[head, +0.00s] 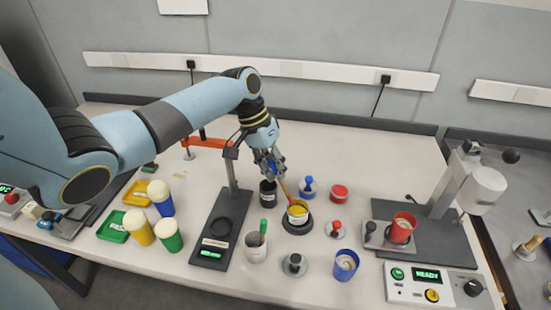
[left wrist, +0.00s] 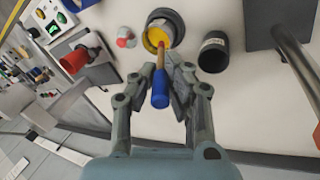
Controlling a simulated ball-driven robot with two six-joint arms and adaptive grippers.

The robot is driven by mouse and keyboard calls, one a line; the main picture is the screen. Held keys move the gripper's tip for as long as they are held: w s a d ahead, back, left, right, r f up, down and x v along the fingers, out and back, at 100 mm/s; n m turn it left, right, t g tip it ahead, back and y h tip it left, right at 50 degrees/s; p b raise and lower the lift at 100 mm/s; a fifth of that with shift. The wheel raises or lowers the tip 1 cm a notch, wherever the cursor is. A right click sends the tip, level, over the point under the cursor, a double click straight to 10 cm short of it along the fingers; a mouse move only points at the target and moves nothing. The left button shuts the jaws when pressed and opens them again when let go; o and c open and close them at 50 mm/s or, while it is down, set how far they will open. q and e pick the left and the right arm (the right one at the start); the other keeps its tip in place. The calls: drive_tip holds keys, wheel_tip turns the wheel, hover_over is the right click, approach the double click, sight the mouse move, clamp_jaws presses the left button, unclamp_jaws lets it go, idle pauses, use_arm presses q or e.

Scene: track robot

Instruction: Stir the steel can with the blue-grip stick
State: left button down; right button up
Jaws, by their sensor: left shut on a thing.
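My left gripper (head: 270,168) is shut on the blue grip of the stick (left wrist: 160,88). The stick's orange-brown shaft (head: 284,188) slants down to the mouth of a grey can with yellow contents (head: 298,216). This can stands on a dark round base and also shows in the left wrist view (left wrist: 176,22), with the shaft's end over the yellow. How deep the tip sits is hard to tell. A grey can (head: 256,252) nearer the front edge holds a green-grip stick (head: 263,228). My right gripper is not in view.
A black can (head: 268,194) stands close left of the yellow-filled can. A blue-knobbed piece (head: 308,186), a red jar (head: 339,192) and a red-knobbed lid (head: 335,229) are on its right. A dark stand (head: 222,230) is left; a blue cup (head: 345,265) is at front right.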

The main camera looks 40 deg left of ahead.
use_arm(q)
drive_tip(key=shift+r, duration=2.5)
drive_tip(key=shift+f, duration=0.1)
